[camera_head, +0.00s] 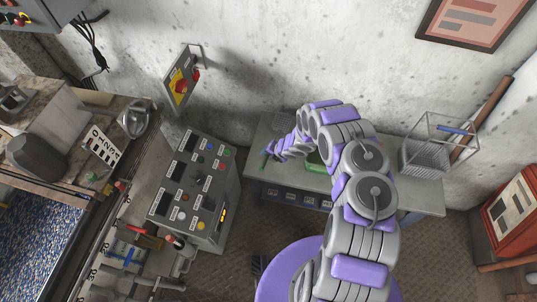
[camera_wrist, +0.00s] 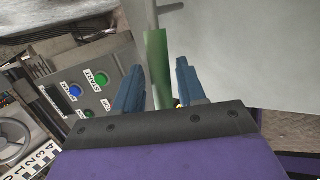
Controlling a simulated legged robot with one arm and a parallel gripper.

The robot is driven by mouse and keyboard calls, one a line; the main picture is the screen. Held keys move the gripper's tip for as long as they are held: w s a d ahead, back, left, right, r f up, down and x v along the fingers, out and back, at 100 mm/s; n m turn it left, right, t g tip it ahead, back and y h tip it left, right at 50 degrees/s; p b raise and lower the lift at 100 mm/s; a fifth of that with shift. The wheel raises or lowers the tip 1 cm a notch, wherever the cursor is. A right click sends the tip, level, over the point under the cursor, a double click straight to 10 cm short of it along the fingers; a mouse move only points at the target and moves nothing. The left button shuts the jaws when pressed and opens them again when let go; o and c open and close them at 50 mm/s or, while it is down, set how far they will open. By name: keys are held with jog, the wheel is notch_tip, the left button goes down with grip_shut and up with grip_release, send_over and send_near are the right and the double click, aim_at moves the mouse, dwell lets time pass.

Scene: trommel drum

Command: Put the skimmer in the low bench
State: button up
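The low bench (camera_head: 415,198) is a grey-topped bench against the wall in the head view. A skimmer's green handle (camera_wrist: 157,65) shows in the wrist view, with a thin grey shaft running up from it. In the head view a bit of green handle (camera_head: 265,160) shows at the bench's left end, and a dark mesh piece (camera_head: 283,120), perhaps the skimmer's head, lies behind it. My gripper (camera_wrist: 158,82) has its two blue fingers apart, one on each side of the handle, with a visible gap at the right. In the head view the fingers are too small to make out.
A grey control console (camera_head: 195,190) stands left of the bench. A wire basket (camera_head: 427,155) sits at the bench's right end. A green object (camera_head: 315,167) on the bench is partly hidden by my arm. A red cabinet (camera_head: 512,213) stands far right.

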jog(key=o, duration=0.3)
jog(key=w+a+r+p+v, duration=0.1)
jog(key=p+v, duration=0.3)
jog(key=v, duration=0.8)
jog(key=w+a+r+p+v, duration=0.2)
jog(key=p+v, duration=0.3)
jog(key=v, duration=0.8)
jog(key=shift+s+r, duration=0.15)
jog(key=shift+r, duration=0.05)
dwell(0.3)
